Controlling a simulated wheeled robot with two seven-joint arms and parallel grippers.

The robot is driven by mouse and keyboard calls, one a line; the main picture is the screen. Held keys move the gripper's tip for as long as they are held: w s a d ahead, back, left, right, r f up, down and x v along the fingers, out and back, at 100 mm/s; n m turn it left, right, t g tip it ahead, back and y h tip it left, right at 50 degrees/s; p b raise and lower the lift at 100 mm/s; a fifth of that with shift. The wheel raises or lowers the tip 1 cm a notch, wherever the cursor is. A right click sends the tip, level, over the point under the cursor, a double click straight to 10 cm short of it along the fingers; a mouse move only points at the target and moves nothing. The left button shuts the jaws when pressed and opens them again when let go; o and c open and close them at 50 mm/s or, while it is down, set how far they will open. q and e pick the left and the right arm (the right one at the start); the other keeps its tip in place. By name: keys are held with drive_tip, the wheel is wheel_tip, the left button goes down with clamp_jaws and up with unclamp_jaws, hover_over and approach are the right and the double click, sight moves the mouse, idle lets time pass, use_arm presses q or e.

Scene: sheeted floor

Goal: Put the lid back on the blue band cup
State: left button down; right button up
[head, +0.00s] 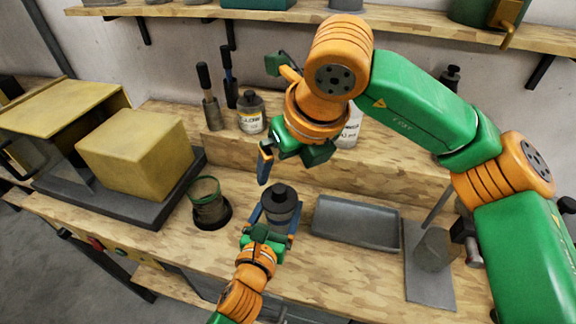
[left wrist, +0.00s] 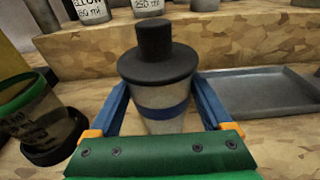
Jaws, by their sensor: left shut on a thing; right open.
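The blue band cup (left wrist: 165,119) stands upright between my left gripper's fingers, pale with a blue stripe. A black lid (left wrist: 158,60) with a tall round knob sits on its top and looks about level; whether it is fully seated I cannot tell. In the head view the lid (head: 281,197) hides most of the cup. My left gripper (head: 277,212) is shut on the cup, one blue finger on each side. My right gripper (head: 270,163) is open and empty, above and slightly left of the lid, apart from it. One of its fingers is clear; the other is hard to make out.
A green-rimmed cup (head: 207,195) stands at left in a dark round base. A grey tray (head: 355,224) lies to the right. A yellow box (head: 137,153) is at far left. Labelled bottles (head: 251,115) stand on the raised step behind. A grey stand (head: 428,280) is at right.

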use_arm(q)
unclamp_jaws()
drive_tip(key=v, duration=0.7)
drive_tip(key=shift+b, duration=0.4)
drive_tip(key=shift+f, duration=0.1)
